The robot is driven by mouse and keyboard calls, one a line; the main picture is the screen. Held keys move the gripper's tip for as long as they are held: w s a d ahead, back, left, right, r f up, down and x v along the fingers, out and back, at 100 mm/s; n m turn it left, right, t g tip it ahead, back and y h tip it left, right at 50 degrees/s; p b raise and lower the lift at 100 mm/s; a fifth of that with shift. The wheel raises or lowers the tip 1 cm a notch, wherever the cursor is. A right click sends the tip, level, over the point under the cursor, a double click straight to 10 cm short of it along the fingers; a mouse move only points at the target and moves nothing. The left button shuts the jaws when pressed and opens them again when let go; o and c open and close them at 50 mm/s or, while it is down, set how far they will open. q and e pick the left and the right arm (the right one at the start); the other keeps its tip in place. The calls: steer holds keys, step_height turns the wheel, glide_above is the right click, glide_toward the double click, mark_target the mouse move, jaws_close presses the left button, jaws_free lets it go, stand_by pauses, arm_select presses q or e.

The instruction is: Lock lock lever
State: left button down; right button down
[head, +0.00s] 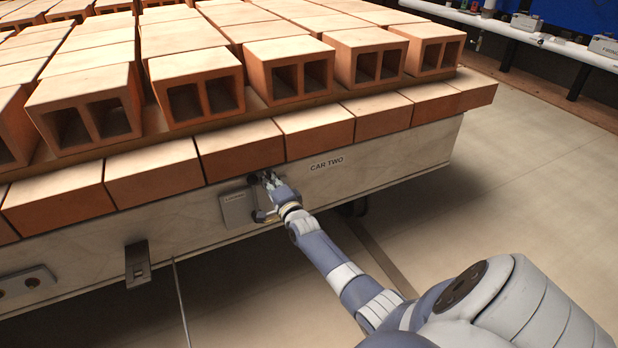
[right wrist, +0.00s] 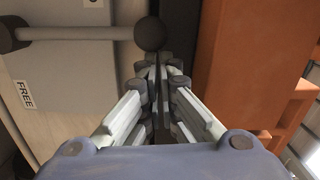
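The lock lever (right wrist: 85,34) is a grey bar with a dark ball knob (right wrist: 150,33) at one end and a dark round pivot (right wrist: 12,34) at the other. In the head view the lock plate (head: 237,208) sits on the car's side. My right gripper (right wrist: 160,68) has its fingers drawn together, tips right by the knob; contact is unclear. In the head view my right gripper (head: 270,182) is at the plate's right. My left gripper is not in view.
The car's wooden side (head: 400,155) carries a CAR TWO label (head: 326,164). Orange hollow bricks (head: 285,75) are stacked above, overhanging close to my right gripper. A metal latch (head: 137,262) is lower left. The floor (head: 530,170) at the right is clear.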

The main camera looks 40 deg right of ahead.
steer(key=shift+w+a+r, duration=0.1)
steer(key=shift+a+r, duration=0.05)
steer(key=shift+a, duration=0.15)
steer(key=v, duration=1.2)
steer(key=shift+d, duration=0.3)
